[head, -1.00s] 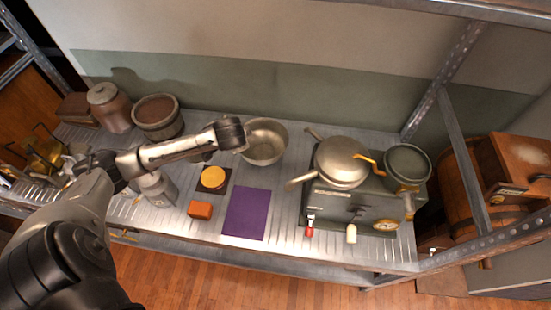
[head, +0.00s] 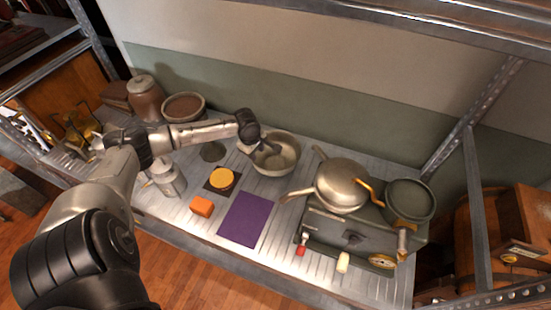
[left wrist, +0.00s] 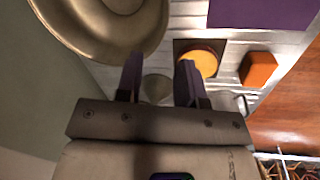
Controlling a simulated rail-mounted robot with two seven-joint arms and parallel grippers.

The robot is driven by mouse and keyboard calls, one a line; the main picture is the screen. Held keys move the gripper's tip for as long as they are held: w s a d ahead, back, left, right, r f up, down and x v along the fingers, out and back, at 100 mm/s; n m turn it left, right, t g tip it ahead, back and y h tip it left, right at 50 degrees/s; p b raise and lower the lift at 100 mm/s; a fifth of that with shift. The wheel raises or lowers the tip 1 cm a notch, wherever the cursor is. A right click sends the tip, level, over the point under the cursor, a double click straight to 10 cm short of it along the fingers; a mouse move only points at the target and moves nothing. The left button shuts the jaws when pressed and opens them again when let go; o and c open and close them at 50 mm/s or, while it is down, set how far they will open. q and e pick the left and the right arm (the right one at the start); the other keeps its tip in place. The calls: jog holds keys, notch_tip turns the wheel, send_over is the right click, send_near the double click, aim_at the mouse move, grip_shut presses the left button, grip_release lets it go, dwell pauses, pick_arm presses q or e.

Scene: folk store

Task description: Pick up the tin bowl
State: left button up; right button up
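The tin bowl (head: 287,160) is a round metal bowl standing upright on the ridged metal shelf (head: 190,222), near the back wall. My left gripper (head: 267,148) reaches in from the left and overlaps the bowl's left part in the head view. In the left wrist view the bowl (left wrist: 75,22) fills the upper left. The gripper's dark fingers (left wrist: 159,64) are spread with a gap between them. The left finger overlaps the bowl's rim in that view; I cannot tell whether it touches. Nothing is held. My right gripper is not in view.
A lidded pan (head: 342,183) sits on a green stove (head: 352,240) to the right of the bowl. A purple sheet (head: 246,220), an orange block (head: 202,206) and a yellow disc (head: 221,178) lie in front. A metal can (head: 168,178) stands at left.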

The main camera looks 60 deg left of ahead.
aim_at(260, 168)
pick_arm(q)
jog(key=shift+n, duration=0.3)
jog(key=f, duration=0.2)
jog(key=f+b, duration=0.1)
jog(key=f, duration=0.2)
jog(key=w+f+b, duration=0.1)
jog(key=f, duration=0.2)
jog(key=shift+w+a, duration=0.1)
jog(key=shift+a, duration=0.1)
jog(key=shift+w+a+f+b, duration=0.15)
jog(key=shift+f+b, duration=0.3)
jog(key=shift+f, duration=1)
jog(key=shift+w+a+f+b, duration=0.1)
jog(key=shift+f+b, duration=0.3)
jog(key=shift+f, duration=1)
jog(key=shift+c, duration=0.3)
grip_shut()
jog(key=shift+r, duration=0.1)
